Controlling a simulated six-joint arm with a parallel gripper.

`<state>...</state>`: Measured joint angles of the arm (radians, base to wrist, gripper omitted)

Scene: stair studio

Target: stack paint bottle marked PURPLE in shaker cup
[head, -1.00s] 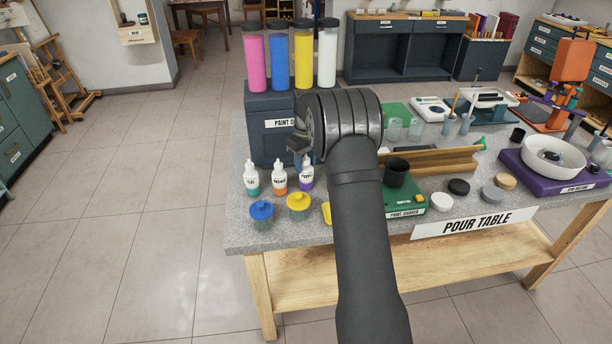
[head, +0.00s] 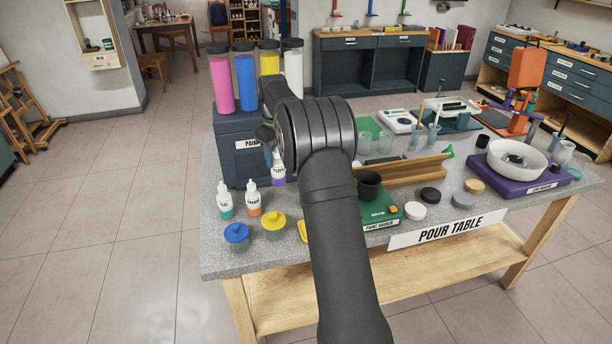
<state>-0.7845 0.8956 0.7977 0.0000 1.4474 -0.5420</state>
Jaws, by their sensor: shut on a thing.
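The paint bottle marked PURPLE (head: 278,173) is white-topped with a purple lower part. It hangs upright beneath my gripper (head: 275,148), a little above the grey tabletop, higher than the two bottles beside it. My gripper is shut on its top; the fingertips are largely hidden by my own wrist. The shaker cup (head: 369,186) is black and open-topped. It stands upright on the green paint shaker (head: 381,213), to the right of my forearm. The bottle is well apart from the cup, on the other side of my arm.
A teal bottle (head: 225,203) and an orange bottle (head: 252,201) stand left of the held one. Blue-lidded (head: 236,233) and yellow-lidded (head: 274,222) jars stand in front. Behind is a dark cabinet (head: 233,158) with tall paint tubes; a wooden trough (head: 410,170) lies behind the cup.

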